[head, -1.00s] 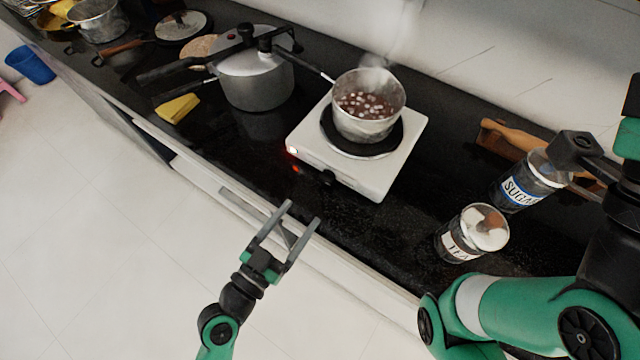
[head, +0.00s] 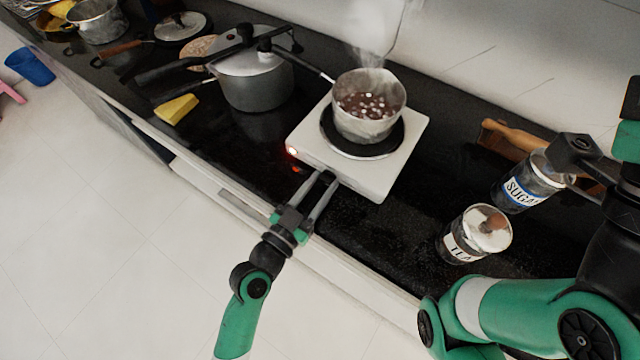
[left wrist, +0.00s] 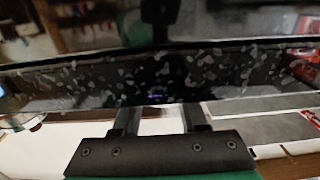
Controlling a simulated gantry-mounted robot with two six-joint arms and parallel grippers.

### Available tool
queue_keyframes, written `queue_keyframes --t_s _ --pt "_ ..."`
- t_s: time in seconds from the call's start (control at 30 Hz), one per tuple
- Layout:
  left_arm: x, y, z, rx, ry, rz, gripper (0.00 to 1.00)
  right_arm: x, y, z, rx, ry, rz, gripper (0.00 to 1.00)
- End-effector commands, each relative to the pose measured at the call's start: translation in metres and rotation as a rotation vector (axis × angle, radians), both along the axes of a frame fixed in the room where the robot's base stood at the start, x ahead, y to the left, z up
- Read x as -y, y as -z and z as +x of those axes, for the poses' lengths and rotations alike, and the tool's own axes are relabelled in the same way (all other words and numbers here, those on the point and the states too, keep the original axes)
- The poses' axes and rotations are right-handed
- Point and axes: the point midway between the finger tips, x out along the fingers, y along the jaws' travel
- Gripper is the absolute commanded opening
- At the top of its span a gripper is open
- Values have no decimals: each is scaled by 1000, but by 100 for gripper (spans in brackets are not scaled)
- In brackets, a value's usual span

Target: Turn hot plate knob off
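The white hot plate (head: 375,183) stands on the black counter, and a small red light (head: 292,152) glows on its front edge. My left gripper (head: 327,176) has its fingertips at the front face of the hot plate, around where the dark knob is. The fingers largely cover the knob, so I cannot tell whether they touch it or how it is turned. In the left wrist view the fingers (left wrist: 161,119) stand apart with a gap between them. Parts of my right arm show at the right edge; its fingers cannot be made out clearly.
A steaming pot (head: 369,108) with brown liquid sits on the hot plate. A pressure cooker (head: 257,82) stands left of it. A tea jar (head: 474,236) and a sugar jar (head: 527,184) stand to the right.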

Motion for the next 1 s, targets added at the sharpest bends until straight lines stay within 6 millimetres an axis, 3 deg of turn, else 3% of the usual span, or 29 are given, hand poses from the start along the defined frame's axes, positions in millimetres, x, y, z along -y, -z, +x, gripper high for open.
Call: queue_keyframes --t_s 0.03,0.17,0.33,0.6,0.83,0.87,1.0 --pt "0 0 0 0 0 0 22 0 0 0 0 0 0 54" --pt "0 0 0 0 0 0 0 0 0 0 0 0 0 54" --pt "0 0 0 -12 0 -19 0 0 0 0 0 0 0 54" --pt "-1 0 0 -132 0 -206 0 0 -2 0 0 0 0 54" --pt "-1 0 0 -135 0 -211 0 0 -1 0 0 0 0 54" --pt "-1 0 0 -135 0 -211 44 0 -1 0 0 0 0 54" --pt "-1 0 0 -134 0 -210 69 0 -1 0 0 0 0 54"
